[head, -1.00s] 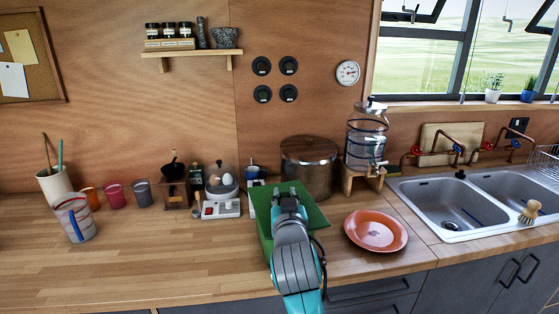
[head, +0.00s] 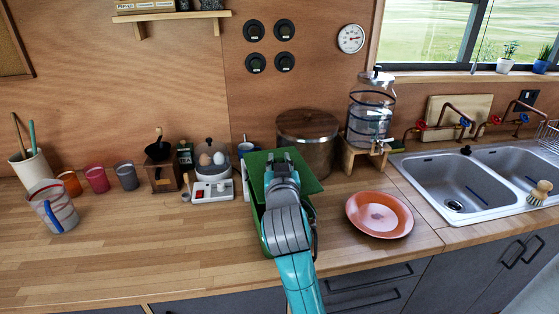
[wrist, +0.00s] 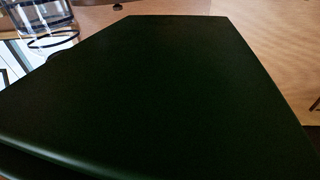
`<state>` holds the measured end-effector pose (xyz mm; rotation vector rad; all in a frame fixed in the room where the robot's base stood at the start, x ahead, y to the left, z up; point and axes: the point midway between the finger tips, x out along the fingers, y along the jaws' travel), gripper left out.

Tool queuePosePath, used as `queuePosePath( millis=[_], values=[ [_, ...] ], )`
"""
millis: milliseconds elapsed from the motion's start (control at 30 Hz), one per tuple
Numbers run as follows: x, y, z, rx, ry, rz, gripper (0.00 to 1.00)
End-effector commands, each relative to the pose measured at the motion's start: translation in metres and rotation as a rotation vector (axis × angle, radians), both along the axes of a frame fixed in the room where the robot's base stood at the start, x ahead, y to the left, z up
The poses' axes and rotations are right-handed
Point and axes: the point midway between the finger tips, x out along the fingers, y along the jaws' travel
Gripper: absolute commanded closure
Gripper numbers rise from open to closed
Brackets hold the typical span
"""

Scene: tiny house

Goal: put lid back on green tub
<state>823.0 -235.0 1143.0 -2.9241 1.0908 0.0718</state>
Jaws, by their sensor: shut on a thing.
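My gripper (head: 281,160) is shut on the green lid (head: 257,168), a flat panel at the middle of the counter in the head view. The lid looks tilted, and its dark face fills most of the wrist view (wrist: 160,95). The green tub (head: 266,241) stands on the counter just below and in front of the lid. Its wall shows left of my arm, while my arm and the lid hide most of it. The lid seems to be above the tub's far part; I cannot tell whether they touch. The fingertips are not visible in the wrist view.
A large steel pot with a wooden lid (head: 307,150) stands close behind the green lid. An orange plate (head: 380,214) lies to the right, and a water dispenser (head: 369,120) on a stand is behind it. An egg cooker (head: 211,185) is at left. The front left counter is clear.

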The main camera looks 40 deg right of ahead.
Motion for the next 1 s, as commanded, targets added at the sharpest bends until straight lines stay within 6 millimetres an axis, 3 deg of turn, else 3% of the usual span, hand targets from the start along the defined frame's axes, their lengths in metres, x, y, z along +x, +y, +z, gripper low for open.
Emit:
queuePosePath(
  millis=[600, 1000],
  values=[
    [0.0, -0.001, -0.058, 0.006, 0.02, -0.002, 1.0],
    [0.0, -0.001, -0.063, 0.001, 0.004, -0.001, 1.0]
  ],
)
